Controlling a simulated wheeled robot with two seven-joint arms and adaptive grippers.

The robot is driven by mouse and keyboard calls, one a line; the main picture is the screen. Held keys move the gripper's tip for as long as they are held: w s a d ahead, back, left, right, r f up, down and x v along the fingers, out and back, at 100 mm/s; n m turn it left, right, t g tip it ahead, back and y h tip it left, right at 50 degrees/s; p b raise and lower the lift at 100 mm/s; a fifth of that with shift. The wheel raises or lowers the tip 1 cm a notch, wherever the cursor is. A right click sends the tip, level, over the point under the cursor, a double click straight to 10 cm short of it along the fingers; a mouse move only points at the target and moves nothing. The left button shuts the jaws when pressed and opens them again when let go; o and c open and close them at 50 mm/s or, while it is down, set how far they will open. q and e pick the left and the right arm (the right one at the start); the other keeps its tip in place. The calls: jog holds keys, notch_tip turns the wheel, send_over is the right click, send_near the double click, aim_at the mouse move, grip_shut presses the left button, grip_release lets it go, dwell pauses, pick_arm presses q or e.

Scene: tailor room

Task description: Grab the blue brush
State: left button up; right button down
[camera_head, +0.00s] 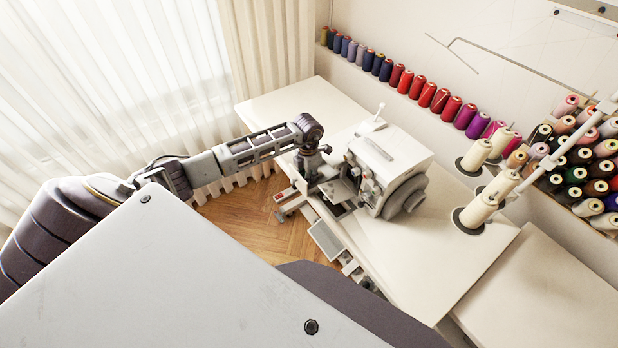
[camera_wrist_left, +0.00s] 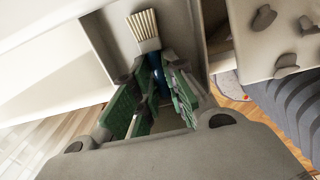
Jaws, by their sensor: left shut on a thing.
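The blue brush (camera_wrist_left: 156,66) shows in the wrist view, with pale cream bristles pointing up and away and a dark blue handle. The handle runs down between the green-padded fingers of my left gripper (camera_wrist_left: 153,84), which are shut on it. The lower end of the handle is hidden by the fingers. In the head view my left gripper (camera_head: 313,172) is at the left side of the white sewing machine (camera_head: 388,165), and the brush cannot be made out there. My right gripper is not in view.
The sewing machine stands on a white table (camera_head: 465,255). Cream thread cones (camera_head: 477,155) stand to its right. A row of coloured spools (camera_head: 430,95) lines the wall ledge, and a spool rack (camera_head: 590,165) is at the far right. The table's back left part is clear.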

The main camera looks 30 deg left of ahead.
pick_arm(q)
notch_tip(320, 180, up, 10)
jog(key=b, duration=0.1)
dwell(0.5)
